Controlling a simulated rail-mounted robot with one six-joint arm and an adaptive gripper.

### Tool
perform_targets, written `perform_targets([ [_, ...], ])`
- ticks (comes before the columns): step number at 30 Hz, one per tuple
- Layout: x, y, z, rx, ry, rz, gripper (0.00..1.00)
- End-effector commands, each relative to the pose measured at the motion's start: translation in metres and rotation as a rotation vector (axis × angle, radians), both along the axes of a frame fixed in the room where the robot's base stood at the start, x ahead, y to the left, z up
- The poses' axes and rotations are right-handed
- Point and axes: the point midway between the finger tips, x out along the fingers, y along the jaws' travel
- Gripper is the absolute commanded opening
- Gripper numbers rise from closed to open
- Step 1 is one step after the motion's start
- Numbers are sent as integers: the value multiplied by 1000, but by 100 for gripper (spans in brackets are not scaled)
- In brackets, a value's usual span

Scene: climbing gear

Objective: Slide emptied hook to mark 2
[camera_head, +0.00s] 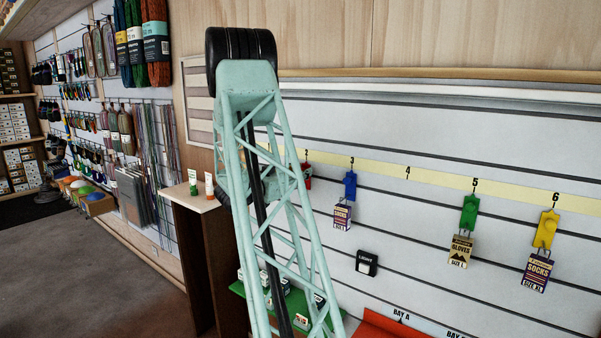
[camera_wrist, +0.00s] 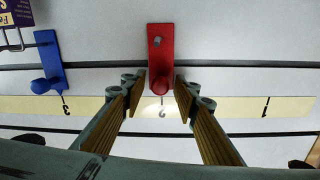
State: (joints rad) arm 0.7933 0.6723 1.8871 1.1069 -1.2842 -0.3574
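In the wrist view, which is upside down, a red hook (camera_wrist: 160,62) sits on the wall rail with its bare peg showing and nothing hanging on it. It lines up with mark 2 (camera_wrist: 162,111) on the yellow strip. My gripper (camera_wrist: 161,84) has its two fingers on either side of the red hook's knob, with a small gap visible on each side. In the head view the red hook (camera_head: 308,176) shows below mark 2 (camera_head: 306,153), partly hidden by my arm. My fingers are hidden there.
A blue hook (camera_head: 350,186) with a socks pack (camera_head: 342,217) hangs at mark 3, close beside. A green hook (camera_head: 469,212) with gloves is at mark 5, and a yellow hook (camera_head: 545,229) with socks at mark 6. Mark 4 (camera_head: 407,173) is free, as is mark 1 (camera_wrist: 266,106).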

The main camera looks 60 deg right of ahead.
Motion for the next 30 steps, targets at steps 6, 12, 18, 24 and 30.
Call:
perform_targets([
  [6,0,1,0,0,0,0,28],
  [12,3,8,0,0,0,1,28],
  [18,8,25,0,1,0,2,28],
  [24,14,51,0,0,0,2,28],
  [30,21,77,0,1,1,1,28],
])
